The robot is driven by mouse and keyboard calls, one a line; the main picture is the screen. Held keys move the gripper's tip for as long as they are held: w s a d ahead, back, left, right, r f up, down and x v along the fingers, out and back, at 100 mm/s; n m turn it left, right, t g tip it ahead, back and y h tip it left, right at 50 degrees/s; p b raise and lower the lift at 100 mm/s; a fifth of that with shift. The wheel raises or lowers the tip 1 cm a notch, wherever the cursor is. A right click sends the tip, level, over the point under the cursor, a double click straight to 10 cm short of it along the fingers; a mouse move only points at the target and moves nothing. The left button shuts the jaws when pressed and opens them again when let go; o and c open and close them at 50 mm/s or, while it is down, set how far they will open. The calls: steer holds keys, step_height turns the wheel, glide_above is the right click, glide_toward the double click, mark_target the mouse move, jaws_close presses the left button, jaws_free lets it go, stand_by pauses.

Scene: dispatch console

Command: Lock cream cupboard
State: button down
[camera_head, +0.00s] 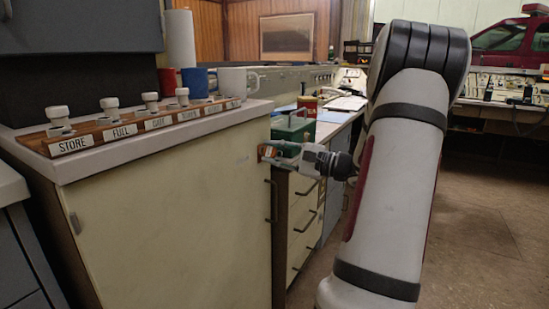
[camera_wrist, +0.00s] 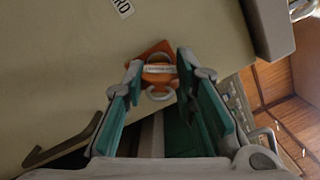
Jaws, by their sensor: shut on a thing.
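The cream cupboard (camera_head: 170,215) stands at the left with its door closed; its face fills much of the wrist view (camera_wrist: 60,60). My gripper (camera_head: 268,152) is at the upper right edge of the cupboard door, above its dark handle (camera_head: 272,200). In the wrist view my gripper (camera_wrist: 160,80) has its fingers on either side of an orange piece (camera_wrist: 160,72) with a pale lettered band and a pale ring, and is shut on it. The piece lies close to the cupboard face; I cannot tell whether it sits in a lock. Its far side is hidden.
On the cupboard top a wooden rack (camera_head: 140,125) holds several labelled white knobs, with mugs (camera_head: 238,80) behind. A green box (camera_head: 293,128) stands on the counter beyond, above drawers (camera_head: 303,220). The floor (camera_head: 480,230) at right is clear.

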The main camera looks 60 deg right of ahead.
steer(key=shift+w+r+n, duration=0.1)
steer(key=shift+w+n, duration=0.05)
steer(key=shift+n, duration=0.35)
steer(key=shift+r+n+g, duration=0.1)
steer(key=shift+n+g, duration=0.2)
steer(key=shift+n, duration=2.3)
steer(key=shift+m, duration=0.3)
steer(key=c, duration=1.2)
jaws_free()
